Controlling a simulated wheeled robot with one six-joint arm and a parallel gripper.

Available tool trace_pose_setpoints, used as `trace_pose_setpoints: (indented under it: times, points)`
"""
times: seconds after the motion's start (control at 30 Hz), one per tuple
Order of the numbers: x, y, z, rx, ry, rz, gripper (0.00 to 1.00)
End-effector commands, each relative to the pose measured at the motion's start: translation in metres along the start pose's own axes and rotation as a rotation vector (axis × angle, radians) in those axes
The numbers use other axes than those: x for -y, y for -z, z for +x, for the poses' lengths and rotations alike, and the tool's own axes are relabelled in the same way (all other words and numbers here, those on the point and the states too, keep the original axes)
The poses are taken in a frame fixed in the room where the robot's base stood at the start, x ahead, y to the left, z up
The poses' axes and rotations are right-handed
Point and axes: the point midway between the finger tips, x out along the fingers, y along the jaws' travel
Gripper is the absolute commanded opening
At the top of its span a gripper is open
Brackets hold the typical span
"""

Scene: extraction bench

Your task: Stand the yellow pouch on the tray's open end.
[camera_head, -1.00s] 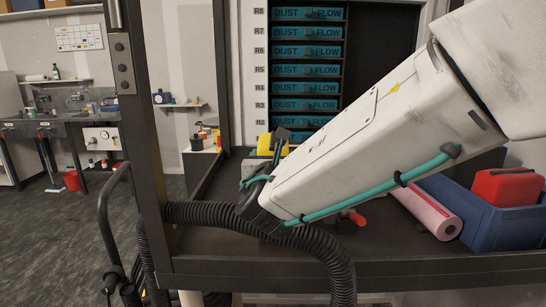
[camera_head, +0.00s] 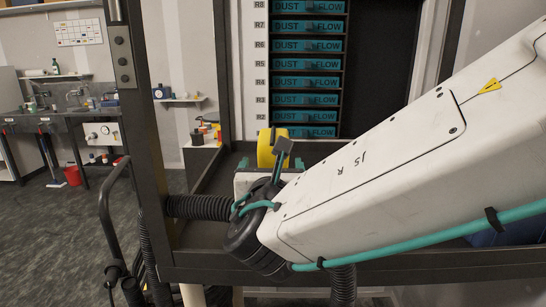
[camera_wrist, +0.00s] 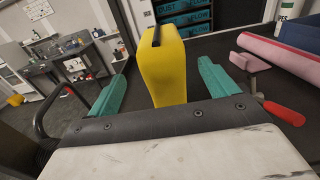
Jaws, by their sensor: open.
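The yellow pouch (camera_wrist: 165,75) stands upright in the wrist view, with a dark strip along its top. Its upper part also shows in the head view (camera_head: 264,150), behind my wrist. My gripper (camera_wrist: 163,84) is open, with one teal finger on each side of the pouch. The pouch's base is hidden behind the gripper body. I cannot pick out the tray or its open end for certain.
A rack of teal drawers marked DUST FLOW (camera_head: 308,70) stands behind the dark bench. In the wrist view, a pink roll (camera_wrist: 280,55), a red-handled tool (camera_wrist: 284,113) and a blue bin (camera_wrist: 303,36) lie to the right. A dark post (camera_head: 140,130) rises at the left.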

Motion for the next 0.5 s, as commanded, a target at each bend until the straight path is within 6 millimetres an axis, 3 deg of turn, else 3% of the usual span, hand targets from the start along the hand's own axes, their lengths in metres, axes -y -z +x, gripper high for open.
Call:
trace_pose_setpoints:
  times: [0.2, 0.5]
  points:
    - [0.0, 0.0, -0.027, 0.001, -0.001, 0.0, 0.85]
    - [0.002, 0.0, -0.03, -0.002, 0.006, 0.003, 0.85]
